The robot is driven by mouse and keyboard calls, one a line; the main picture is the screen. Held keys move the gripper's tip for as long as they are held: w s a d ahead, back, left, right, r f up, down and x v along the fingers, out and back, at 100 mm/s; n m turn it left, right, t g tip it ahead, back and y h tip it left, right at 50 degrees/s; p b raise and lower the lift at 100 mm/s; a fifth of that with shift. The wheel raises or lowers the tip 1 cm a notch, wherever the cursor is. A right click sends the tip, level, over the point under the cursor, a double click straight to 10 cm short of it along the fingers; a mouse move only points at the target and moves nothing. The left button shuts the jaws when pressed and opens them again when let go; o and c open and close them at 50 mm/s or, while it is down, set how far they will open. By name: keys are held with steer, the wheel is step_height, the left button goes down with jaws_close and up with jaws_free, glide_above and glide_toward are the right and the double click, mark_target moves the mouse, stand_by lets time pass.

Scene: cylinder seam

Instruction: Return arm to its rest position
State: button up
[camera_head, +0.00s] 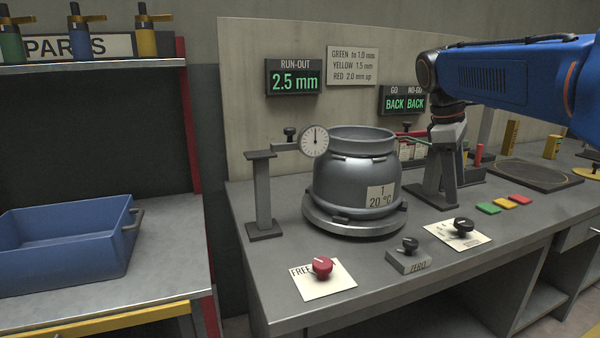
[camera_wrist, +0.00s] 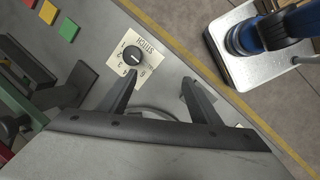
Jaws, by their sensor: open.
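My blue arm (camera_head: 500,80) reaches in from the right in the head view, its wrist bent down over the bench. My gripper (camera_wrist: 160,78) is open in the wrist view, its two dark fingers apart with nothing between them. Beyond the fingertips is a white card with a black selector knob (camera_wrist: 131,56); the gripper appears apart from it. In the head view the gripper's dark lower part blends with grey fixtures behind the same knob (camera_head: 462,226), so its fingertips are hard to make out.
A metal vessel (camera_head: 345,180) stands on a round turntable, with a dial gauge (camera_head: 314,140) at its rim. A red knob (camera_head: 321,266) and a ZERO knob (camera_head: 410,245) sit on the front of the bench. Coloured pads (camera_head: 503,204) lie right. A blue bin (camera_head: 65,245) is left.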

steer(key=s+a+f+m+t+y, duration=0.1)
steer(key=s+f+m, duration=0.4)
steer(key=s+f, duration=0.6)
steer(key=s+a+f+m+t+y, duration=0.2)
steer(key=s+a+f+m+t, duration=0.2)
steer(key=s+f, duration=0.8)
steer(key=shift+s+a+m, duration=0.55)
steer(key=shift+a+m, duration=0.05)
steer(key=shift+a, duration=0.4)
steer(key=shift+r, duration=0.1)
stand_by(1.5)
